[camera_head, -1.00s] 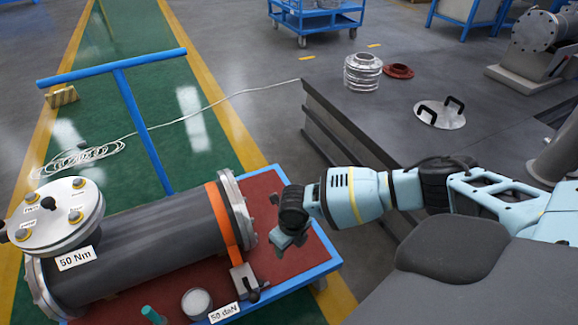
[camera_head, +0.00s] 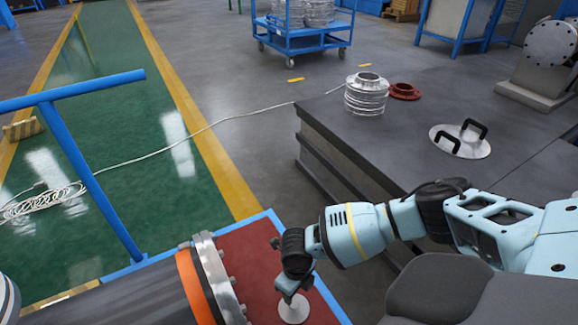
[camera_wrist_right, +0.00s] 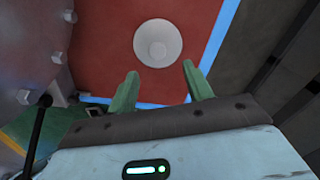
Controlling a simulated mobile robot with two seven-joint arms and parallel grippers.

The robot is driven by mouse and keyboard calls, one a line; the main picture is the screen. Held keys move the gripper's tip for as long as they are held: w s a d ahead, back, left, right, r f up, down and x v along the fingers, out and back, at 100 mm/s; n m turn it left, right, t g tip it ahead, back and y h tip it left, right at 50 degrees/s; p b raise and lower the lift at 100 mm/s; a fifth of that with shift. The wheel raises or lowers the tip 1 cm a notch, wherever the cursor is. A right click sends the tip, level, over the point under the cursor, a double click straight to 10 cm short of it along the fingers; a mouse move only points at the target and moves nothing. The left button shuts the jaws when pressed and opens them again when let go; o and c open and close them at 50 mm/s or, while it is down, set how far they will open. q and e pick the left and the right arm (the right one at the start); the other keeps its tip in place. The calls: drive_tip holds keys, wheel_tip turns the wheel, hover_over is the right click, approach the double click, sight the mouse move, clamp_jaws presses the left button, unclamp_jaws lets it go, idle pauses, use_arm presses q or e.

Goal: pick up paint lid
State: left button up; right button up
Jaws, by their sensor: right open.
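A round pale grey-white disc, which looks like the paint lid (camera_head: 294,310), lies on the red top of the blue-framed cart (camera_head: 250,255). In the right wrist view, the lid (camera_wrist_right: 158,43) has a lighter raised centre and lies just beyond the fingertips. My right gripper (camera_head: 289,291) is over the lid in the head view and hides part of it. In the right wrist view, its two green fingers (camera_wrist_right: 161,80) are spread apart with nothing between them. My left gripper is not in view.
A grey flanged cylinder with an orange band (camera_head: 195,285) lies on the cart, left of my gripper. A dark workbench (camera_head: 345,140) holds a silver bellows (camera_head: 366,95), a red ring (camera_head: 404,91) and a handled disc (camera_head: 460,141). A blue rail (camera_head: 95,170) stands left.

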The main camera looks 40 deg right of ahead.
sight(294, 304)
drive_tip(key=shift+f, duration=0.15)
drive_tip(key=shift+f, duration=0.1)
drive_tip(key=shift+f+b, duration=0.55)
drive_tip(key=shift+f, duration=0.7)
drive_tip(key=f, duration=0.1)
drive_tip(key=f+b, duration=0.1)
drive_tip(key=f, duration=0.1)
drive_tip(key=f+b, duration=0.1)
drive_tip(key=f, duration=0.1)
drive_tip(key=shift+a+f, duration=0.1)
drive_tip(key=shift+a, duration=0.15)
drive_tip(key=c, duration=0.8)
drive_tip(key=shift+c, duration=1.3)
